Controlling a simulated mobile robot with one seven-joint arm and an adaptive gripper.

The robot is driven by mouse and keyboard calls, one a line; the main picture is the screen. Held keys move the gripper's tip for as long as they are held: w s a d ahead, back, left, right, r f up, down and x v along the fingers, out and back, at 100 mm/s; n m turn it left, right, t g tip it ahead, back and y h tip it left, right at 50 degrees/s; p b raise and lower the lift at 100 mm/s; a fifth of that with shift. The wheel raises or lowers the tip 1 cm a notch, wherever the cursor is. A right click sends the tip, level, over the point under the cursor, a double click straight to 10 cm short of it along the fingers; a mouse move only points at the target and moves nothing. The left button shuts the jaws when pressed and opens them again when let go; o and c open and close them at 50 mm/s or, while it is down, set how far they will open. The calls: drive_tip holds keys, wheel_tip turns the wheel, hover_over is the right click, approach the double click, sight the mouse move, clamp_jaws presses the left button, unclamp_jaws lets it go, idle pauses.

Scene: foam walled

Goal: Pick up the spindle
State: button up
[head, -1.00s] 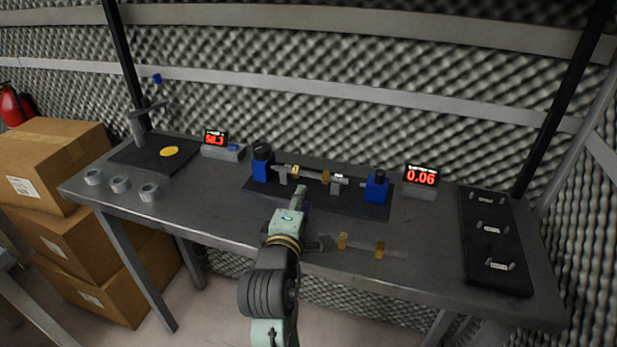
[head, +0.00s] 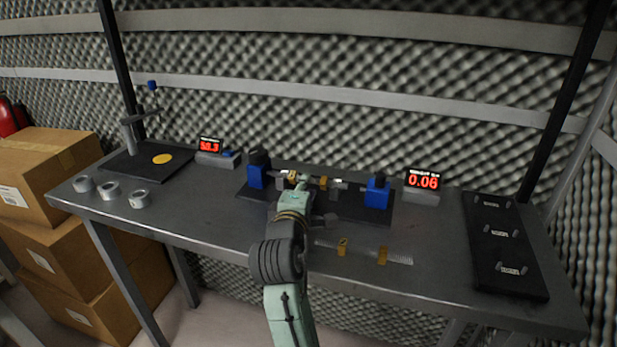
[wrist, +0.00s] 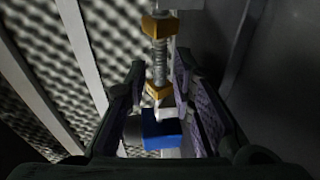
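The spindle (head: 311,180) is a thin metal shaft with two brass-coloured collars. It lies level on small supports between two blue blocks on a dark base plate (head: 348,212). My gripper (head: 303,181) is just in front of its left half and hides part of it in the head view. In the wrist view the spindle (wrist: 159,62) runs from the top centre down between my two parted fingers (wrist: 160,88). Its silver end meets a blue block (wrist: 161,134). The fingers are open; I cannot tell whether they touch the shaft.
A second rod with brass blocks (head: 362,252) lies near the table's front edge. Red displays (head: 422,181) stand behind. A black rack (head: 503,245) is at right. Grey rings (head: 109,190) and a dark mat with a stand (head: 140,170) are at left. Boxes (head: 50,170) stand beyond.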

drive_tip(key=shift+x, duration=1.1)
clamp_jaws()
